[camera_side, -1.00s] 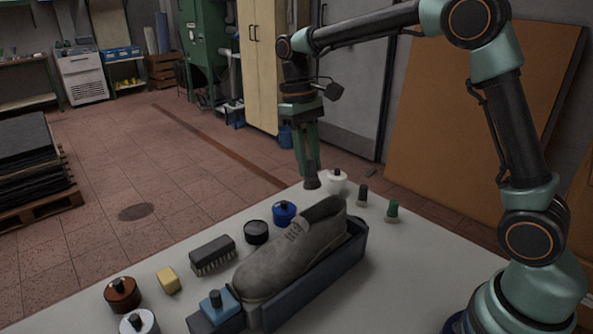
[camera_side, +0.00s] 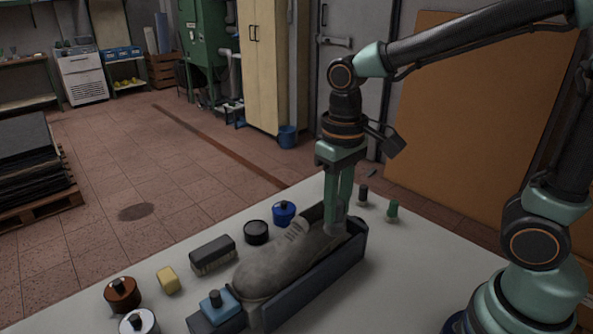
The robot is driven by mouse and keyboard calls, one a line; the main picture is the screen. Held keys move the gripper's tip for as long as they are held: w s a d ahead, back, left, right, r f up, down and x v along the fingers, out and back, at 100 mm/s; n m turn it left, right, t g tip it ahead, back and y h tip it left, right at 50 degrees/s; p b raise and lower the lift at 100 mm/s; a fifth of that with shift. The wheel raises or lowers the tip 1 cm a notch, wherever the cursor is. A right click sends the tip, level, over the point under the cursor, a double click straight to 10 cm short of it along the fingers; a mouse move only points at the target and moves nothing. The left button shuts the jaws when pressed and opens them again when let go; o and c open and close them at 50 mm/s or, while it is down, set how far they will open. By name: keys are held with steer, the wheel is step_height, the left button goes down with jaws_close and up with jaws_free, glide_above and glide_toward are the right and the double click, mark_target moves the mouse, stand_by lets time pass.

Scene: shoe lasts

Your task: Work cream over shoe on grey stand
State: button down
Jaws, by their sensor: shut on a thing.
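A grey shoe (camera_side: 275,268) lies in a dark blue-grey trough-like stand (camera_side: 345,262) on the table, toe toward the lower left. My gripper (camera_side: 335,222) points down at the heel end of the shoe, with its fingers over the shoe's collar. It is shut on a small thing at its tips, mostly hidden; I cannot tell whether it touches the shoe. No cream can be made out on the shoe.
A blue pot (camera_side: 284,213), black tin (camera_side: 256,232), dark brush (camera_side: 212,255), yellow block (camera_side: 168,280), brown pot (camera_side: 122,294) and white pot (camera_side: 139,323) line the left side. A blue-topped clamp (camera_side: 219,306) is at the toe.

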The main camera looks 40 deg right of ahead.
mark_target(337, 220)
step_height(337, 220, down, 4)
steer(key=shift+d+r, duration=0.1)
steer(key=d+f, duration=0.1)
steer(key=d, duration=0.7)
steer(key=shift+f, duration=0.35)
steer(key=shift+w, duration=1.15)
stand_by(0.4)
steer(key=shift+a, duration=0.1)
steer(key=shift+a, duration=4)
steer(key=d, duration=0.8)
steer(key=shift+s+r, duration=0.1)
steer(key=shift+s, duration=0.05)
step_height(337, 220, up, 6)
steer(key=s, duration=0.2)
